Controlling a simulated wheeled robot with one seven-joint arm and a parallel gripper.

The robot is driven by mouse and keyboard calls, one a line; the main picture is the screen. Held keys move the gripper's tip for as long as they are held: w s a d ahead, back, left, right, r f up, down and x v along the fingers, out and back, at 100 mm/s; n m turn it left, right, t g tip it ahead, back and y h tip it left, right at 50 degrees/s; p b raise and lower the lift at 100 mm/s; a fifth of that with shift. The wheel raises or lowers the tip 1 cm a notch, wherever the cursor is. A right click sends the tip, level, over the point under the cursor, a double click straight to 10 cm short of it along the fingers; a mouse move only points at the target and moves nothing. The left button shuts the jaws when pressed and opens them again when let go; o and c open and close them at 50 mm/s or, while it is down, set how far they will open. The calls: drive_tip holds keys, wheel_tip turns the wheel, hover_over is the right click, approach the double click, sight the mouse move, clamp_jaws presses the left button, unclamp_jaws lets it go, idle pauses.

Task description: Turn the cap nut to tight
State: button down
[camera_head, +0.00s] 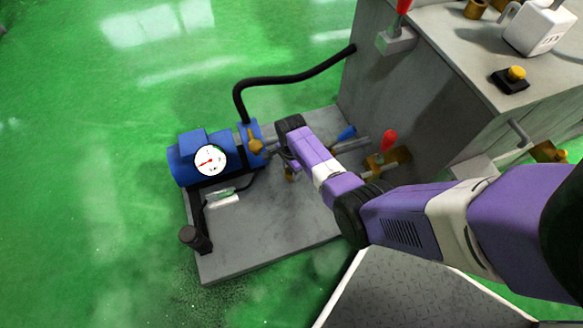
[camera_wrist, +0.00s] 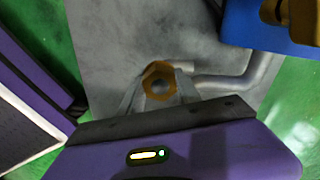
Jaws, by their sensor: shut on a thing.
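The cap nut (camera_wrist: 152,72) is a brass-coloured hexagon with a dark centre, near the middle of the wrist view. My gripper (camera_wrist: 158,88) is shut on it, with one grey finger at each side of the nut. A grey pipe (camera_wrist: 235,82) runs to the right from behind the nut. In the head view my purple arm reaches over the grey base plate, and its wrist hides most of the gripper. A small brass part (camera_head: 289,173) shows just below the wrist there, partly covered.
A blue pump (camera_head: 182,165) with a white gauge (camera_head: 210,160) stands left of my wrist. A black hose (camera_head: 300,75) arches behind. A red-handled valve (camera_head: 388,140) and a blue lever (camera_head: 346,133) are close on the right. The front of the base plate (camera_head: 265,235) is clear.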

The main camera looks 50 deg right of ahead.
drive_tip(key=shift+m+p, duration=0.45)
drive_tip(key=shift+m, duration=1.05)
drive_tip(key=c, duration=0.8)
unclamp_jaws()
drive_tip(key=shift+c, duration=0.2)
wheel_tip(320, 180, up, 8)
drive_tip(key=p, duration=0.4)
drive_tip(key=shift+f, duration=0.1)
